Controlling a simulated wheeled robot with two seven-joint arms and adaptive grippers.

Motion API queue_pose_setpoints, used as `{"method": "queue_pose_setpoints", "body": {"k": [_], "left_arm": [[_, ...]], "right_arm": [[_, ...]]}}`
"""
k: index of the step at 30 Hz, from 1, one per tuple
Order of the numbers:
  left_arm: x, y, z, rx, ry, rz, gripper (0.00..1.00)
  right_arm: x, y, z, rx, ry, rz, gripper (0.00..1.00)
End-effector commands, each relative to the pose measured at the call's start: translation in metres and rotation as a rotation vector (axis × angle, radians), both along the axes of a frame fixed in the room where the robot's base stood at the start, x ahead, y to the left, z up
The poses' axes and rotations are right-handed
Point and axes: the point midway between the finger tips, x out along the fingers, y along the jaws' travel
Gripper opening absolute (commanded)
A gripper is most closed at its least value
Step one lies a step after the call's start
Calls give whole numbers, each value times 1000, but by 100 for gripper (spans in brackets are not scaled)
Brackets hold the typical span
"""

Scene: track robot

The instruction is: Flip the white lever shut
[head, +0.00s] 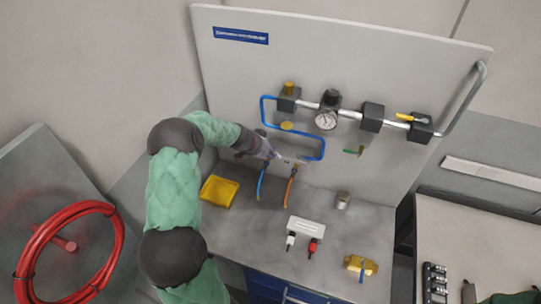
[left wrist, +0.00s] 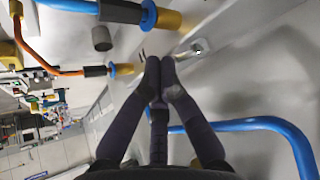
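A small pale, lever-like piece (left wrist: 195,48) sits on the panel just right of my left fingertips in the left wrist view. It looks like the white lever, but I cannot be sure. In the head view my arm and its small size make it hard to make out. My left gripper (head: 276,156) reaches the lower part of the upright panel (head: 240,80), close to the blue tube loop. In the left wrist view the fingertips of my left gripper (left wrist: 160,64) are together with nothing visible between them. A small gap seems to separate them from the pale piece. My right gripper is not in view.
A blue tube loop (head: 323,148) surrounds the area by my gripper. Blue (head: 260,184) and orange (head: 289,190) hoses hang below. A yellow tray (head: 219,191) lies on the bench.

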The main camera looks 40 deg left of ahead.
Motion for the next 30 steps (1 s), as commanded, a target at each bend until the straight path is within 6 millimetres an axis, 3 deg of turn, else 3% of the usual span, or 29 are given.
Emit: {"method": "queue_pose_setpoints", "body": {"k": [30], "left_arm": [[6, -7, 0, 1, 0, 161, 0]], "right_arm": [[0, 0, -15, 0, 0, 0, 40]]}}
